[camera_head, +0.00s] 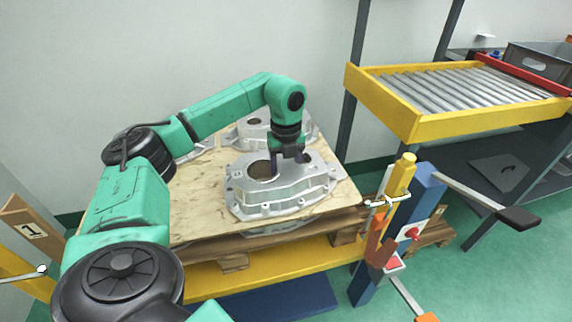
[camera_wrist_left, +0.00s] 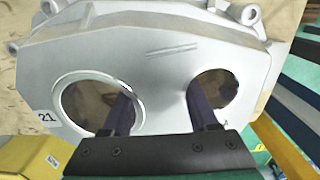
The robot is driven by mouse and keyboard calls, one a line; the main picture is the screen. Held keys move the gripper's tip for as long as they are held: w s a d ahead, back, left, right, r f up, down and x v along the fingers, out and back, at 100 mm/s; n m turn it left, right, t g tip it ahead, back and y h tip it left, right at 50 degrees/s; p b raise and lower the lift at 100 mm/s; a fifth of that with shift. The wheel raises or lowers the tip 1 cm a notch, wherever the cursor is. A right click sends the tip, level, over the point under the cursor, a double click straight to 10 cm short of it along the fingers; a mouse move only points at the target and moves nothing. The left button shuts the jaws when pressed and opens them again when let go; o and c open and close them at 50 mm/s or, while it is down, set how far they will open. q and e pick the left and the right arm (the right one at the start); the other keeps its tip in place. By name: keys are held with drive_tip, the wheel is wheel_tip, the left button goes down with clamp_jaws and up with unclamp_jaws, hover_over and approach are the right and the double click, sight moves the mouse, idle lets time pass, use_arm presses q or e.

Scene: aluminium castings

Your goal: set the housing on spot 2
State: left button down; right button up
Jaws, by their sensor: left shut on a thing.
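The housing (camera_head: 285,192) is a silver-grey aluminium casting with a wide flange and round openings. It is at the front right of a plywood sheet (camera_head: 195,215), overhanging its front edge. I cannot tell whether it rests or hangs just above. My left gripper (camera_head: 287,157) comes down from above and is shut on the housing. In the left wrist view the housing (camera_wrist_left: 165,65) fills the middle, with a "21" label, and the gripper's dark fingers (camera_wrist_left: 160,108) reach into its two round openings. No mark for spot 2 is visible. My right gripper is out of view.
Another casting (camera_head: 252,130) stands behind on the plywood; one more is partly hidden by my arm. A "1" sign (camera_head: 32,231) is at the left. A blue post (camera_head: 415,200) with a red button stands at the right, before a roller conveyor (camera_head: 460,90) with yellow sides.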

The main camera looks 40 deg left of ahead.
sight(286, 164)
use_arm(q)
drive_tip(key=shift+r, duration=0.15)
drive_tip(key=shift+c, duration=0.8)
unclamp_jaws()
drive_tip(key=shift+d, duration=0.1)
drive_tip(key=shift+r, duration=0.1)
wheel_tip(286, 164, up, 11)
drive_tip(key=p, duration=0.2)
drive_tip(key=shift+r+p, duration=0.15)
drive_tip(key=shift+p, duration=0.15)
drive_tip(key=shift+r, duration=0.3)
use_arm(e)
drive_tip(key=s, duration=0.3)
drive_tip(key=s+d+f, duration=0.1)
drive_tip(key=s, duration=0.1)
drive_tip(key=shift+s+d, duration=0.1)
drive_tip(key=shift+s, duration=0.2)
use_arm(q)
drive_tip(key=shift+f, duration=0.15)
